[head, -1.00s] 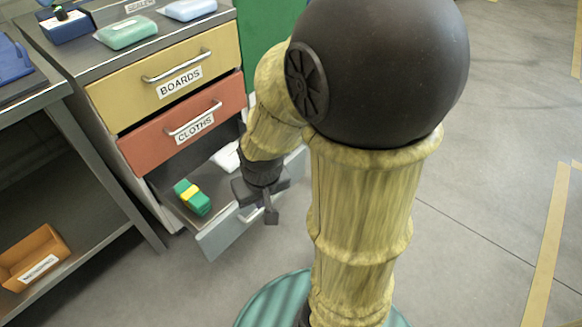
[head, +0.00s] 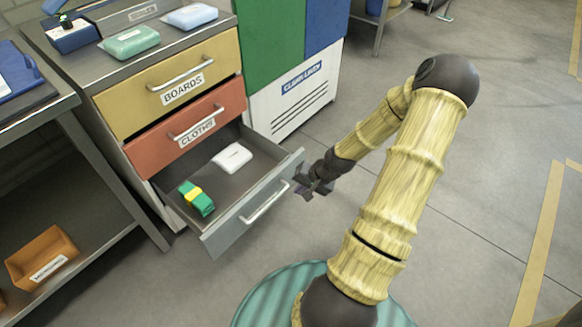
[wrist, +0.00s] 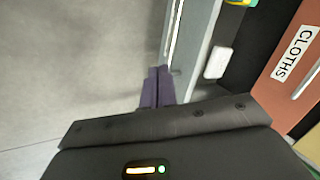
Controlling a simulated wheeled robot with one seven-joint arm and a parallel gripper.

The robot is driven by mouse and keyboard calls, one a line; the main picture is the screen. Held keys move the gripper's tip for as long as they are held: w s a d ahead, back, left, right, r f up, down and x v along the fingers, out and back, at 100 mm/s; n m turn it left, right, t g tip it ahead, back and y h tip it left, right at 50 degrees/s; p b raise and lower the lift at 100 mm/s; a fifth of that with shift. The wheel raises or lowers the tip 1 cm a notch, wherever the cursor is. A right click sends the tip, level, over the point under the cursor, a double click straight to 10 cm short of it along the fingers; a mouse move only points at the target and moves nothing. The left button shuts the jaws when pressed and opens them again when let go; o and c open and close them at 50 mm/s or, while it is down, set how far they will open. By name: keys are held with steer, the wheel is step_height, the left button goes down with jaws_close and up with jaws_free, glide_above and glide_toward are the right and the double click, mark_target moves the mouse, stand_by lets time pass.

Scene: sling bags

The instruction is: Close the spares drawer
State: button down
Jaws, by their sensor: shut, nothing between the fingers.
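The lowest drawer (head: 229,234) of the cabinet is pulled open, grey, with a metal handle (head: 265,202) on its front. No label reading spares is visible on it. Inside lie a green and yellow item (head: 197,199) and a white box (head: 232,157). My gripper (head: 303,191) is outside the drawer, near the right end of its front. In the wrist view my gripper's fingers (wrist: 157,72) are together and empty, beside the drawer front (wrist: 196,45). I cannot tell whether they touch it.
The red CLOTHS drawer (head: 160,152) and yellow BOARDS drawer (head: 130,105) above are shut. A metal shelf with an orange bin (head: 40,250) stands at the left. A white, green and blue cabinet (head: 300,105) stands behind. The floor to the right is clear.

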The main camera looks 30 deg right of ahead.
steer(key=w+d+m+t+p, duration=0.1)
steer(key=d+m+t, duration=0.3)
steer(key=d, duration=0.3)
steer(key=shift+w+d+r+m, duration=0.25)
steer(key=shift+w+m, duration=0.05)
steer(key=shift+m, duration=0.1)
steer(key=shift+w+f, duration=0.1)
steer(key=shift+f, duration=0.05)
steer(key=b, duration=0.4)
glide_toward(284, 171)
steer(key=x, duration=0.5)
steer(key=shift+w+f, duration=0.1)
steer(key=shift+f, duration=0.4)
steer(key=shift+w+r, duration=0.1)
steer(key=shift+w, duration=0.15)
